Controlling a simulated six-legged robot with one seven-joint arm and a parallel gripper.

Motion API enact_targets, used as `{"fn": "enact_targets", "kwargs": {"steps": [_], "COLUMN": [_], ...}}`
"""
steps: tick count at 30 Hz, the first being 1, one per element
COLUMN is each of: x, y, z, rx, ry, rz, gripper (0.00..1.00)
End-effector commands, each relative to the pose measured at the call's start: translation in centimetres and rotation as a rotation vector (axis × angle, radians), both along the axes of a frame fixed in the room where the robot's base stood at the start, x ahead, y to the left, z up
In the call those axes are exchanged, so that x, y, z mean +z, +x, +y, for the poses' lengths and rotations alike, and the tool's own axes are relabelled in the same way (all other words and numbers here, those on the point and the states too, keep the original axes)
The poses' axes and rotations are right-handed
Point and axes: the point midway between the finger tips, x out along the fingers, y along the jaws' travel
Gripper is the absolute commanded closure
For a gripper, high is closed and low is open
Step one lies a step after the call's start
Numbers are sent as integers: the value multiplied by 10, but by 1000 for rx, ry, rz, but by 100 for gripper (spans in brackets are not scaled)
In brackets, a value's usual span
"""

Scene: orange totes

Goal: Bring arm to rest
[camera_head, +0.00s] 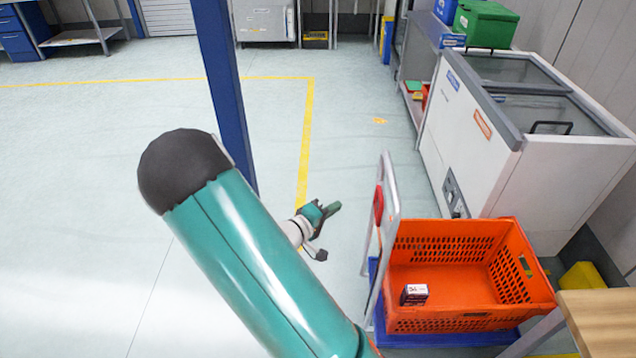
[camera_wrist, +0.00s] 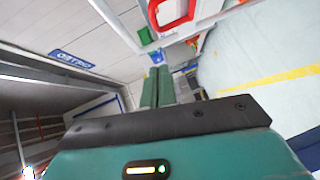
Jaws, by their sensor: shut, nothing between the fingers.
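My gripper (camera_head: 333,209) is small in the head view, to the right of my large green arm link. Its green fingers point right, toward the handle of the trolley, with a gap to it in the picture. In the wrist view my gripper (camera_wrist: 158,72) shows two green fingers side by side, shut with nothing between them. The arm is held out above the floor. Part of it is hidden behind the large green link.
An orange tote (camera_head: 441,324) with a small dark box (camera_head: 414,294) stands on a blue trolley with a grey handle (camera_head: 388,215). A white chest freezer (camera_head: 468,130) stands behind it. A blue post (camera_head: 224,80) rises behind my arm. The floor at left is clear.

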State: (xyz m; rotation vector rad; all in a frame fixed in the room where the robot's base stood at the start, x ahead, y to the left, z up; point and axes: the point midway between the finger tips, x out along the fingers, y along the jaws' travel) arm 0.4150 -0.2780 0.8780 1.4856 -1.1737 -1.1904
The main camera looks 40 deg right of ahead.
Motion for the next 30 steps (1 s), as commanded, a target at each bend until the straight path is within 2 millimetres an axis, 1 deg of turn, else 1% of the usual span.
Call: {"fn": "enact_targets", "kwargs": {"steps": [8, 11, 14, 17, 21, 26, 30], "x": [1, 7, 19, 33, 52, 73, 94], "y": [-1, -6, -15, -27, -44, -60, -72], "z": [1, 5, 12, 24, 46, 76, 106], "rx": [-5, -32, -91, -159, -231, -264, -251], "ry": [3, 28, 86, 179, 333, 524, 697], "rz": [-1, -8, -19, -26, -33, -43, -56], "gripper": [100, 100, 100, 100, 100, 100, 100]}}
